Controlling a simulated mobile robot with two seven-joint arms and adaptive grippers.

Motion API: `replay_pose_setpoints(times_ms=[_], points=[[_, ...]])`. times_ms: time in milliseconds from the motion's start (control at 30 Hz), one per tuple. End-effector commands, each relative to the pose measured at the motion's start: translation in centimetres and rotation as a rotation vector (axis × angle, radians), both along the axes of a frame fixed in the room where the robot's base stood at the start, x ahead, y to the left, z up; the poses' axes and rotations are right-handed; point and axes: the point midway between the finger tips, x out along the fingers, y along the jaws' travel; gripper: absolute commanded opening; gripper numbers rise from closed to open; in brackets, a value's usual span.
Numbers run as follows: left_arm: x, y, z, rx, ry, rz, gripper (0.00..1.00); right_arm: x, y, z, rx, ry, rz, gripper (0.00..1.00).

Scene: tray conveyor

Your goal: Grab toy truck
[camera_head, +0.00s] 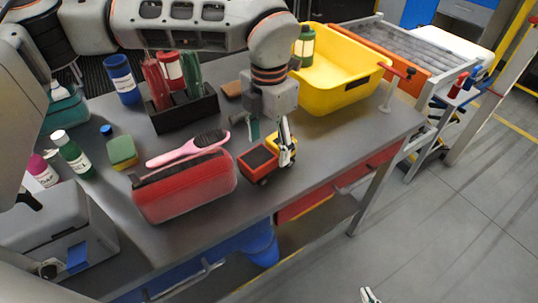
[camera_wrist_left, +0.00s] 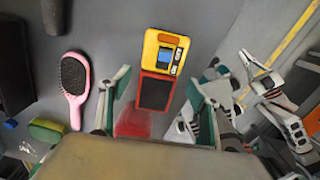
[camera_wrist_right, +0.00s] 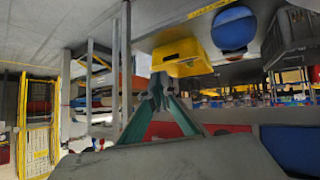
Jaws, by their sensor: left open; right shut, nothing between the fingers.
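The toy truck has a red-orange bed (camera_head: 259,160) and a yellow cab, and stands on the grey table near its front edge. In the left wrist view the truck (camera_wrist_left: 155,93) lies between and beyond the spread fingers, yellow cab farther away. My left gripper (camera_head: 270,133) is open and empty, pointing down above the truck; its fingers partly cover the cab in the head view. I cannot tell contact. My right gripper (camera_wrist_right: 157,82) is shut and empty, away from the table; only its tip (camera_head: 368,295) shows at the bottom of the head view.
A red case (camera_head: 185,192) and pink hairbrush (camera_head: 190,147) lie just left of the truck. The tabletop right of the truck is clear.

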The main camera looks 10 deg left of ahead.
Motion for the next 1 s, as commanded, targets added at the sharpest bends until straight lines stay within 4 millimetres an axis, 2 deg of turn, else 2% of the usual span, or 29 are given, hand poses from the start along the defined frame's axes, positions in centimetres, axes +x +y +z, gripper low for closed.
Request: replay_pose_setpoints(times_ms=[333, 600, 767, 800, 1000], points=[[0.1, 0.1, -4.5, 0.000, 0.002, 0.001, 0.62, 0.8, 0.0, 0.7, 0.001, -0.020, 0.001, 0.00], [0.2, 0.0, -4.9, 0.000, 0.000, 0.001, 0.62, 1.1, 0.0, 0.9, 0.000, -0.026, 0.002, 0.00], [0.2, 0.0, -4.9, 0.000, 0.000, 0.000, 0.21, 1.0, 0.0, 0.9, -0.001, -0.024, 0.002, 0.00], [0.2, 0.0, -4.9, 0.000, 0.000, 0.000, 0.16, 1.0, 0.0, 0.8, -0.001, -0.024, 0.001, 0.00], [0.2, 0.0, -4.8, -0.001, -0.001, 0.000, 0.12, 0.9, 0.0, 0.5, -0.002, -0.019, 0.002, 0.00]])
